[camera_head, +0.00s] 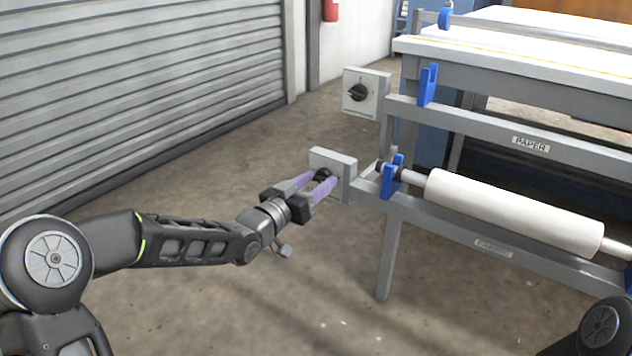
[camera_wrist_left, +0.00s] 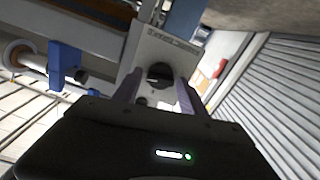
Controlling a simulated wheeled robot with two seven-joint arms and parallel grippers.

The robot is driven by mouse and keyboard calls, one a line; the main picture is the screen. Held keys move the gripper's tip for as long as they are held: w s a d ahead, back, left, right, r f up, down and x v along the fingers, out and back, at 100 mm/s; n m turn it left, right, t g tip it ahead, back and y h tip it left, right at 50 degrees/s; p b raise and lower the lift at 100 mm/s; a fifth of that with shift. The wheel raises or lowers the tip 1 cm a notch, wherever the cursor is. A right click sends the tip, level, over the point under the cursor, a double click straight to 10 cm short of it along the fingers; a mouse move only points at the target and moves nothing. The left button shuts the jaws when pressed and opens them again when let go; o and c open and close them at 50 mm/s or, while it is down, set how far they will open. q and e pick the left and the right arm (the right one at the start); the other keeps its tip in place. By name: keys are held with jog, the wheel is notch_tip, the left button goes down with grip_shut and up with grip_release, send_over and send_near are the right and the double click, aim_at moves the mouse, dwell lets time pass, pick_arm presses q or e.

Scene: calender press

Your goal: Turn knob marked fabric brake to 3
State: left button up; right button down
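The fabric brake knob (camera_head: 323,174) is a black round knob on a light grey box (camera_head: 336,162), at the end of the lower rail labelled FABRIC. In the left wrist view the knob (camera_wrist_left: 159,75) sits between my fingertips, on a pale plate (camera_wrist_left: 172,47) whose lettering I cannot read. My left gripper (camera_head: 322,181) has its purple fingers spread, one on each side of the knob. The left wrist view shows the gripper (camera_wrist_left: 158,84) apart, with small gaps beside the knob. Contact and the knob's setting cannot be told. My right gripper is out of view.
A second box with a black knob (camera_head: 358,92) is above, by the PAPER rail (camera_head: 530,143). A white roll (camera_head: 515,212) rests in blue holders (camera_head: 390,178) right of the gripper. A steel leg (camera_head: 388,262) stands below. The floor to the left, before the shutter (camera_head: 140,85), is clear.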

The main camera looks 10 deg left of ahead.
pick_arm(q)
jog(key=shift+o, duration=0.8)
jog(key=shift+s+a+r, duration=0.1)
jog(key=shift+s+a, duration=0.15)
jog(key=shift+s, duration=0.2)
jog(key=p+v, duration=0.2)
jog(key=v, duration=0.4)
jog(key=shift+s, duration=0.4)
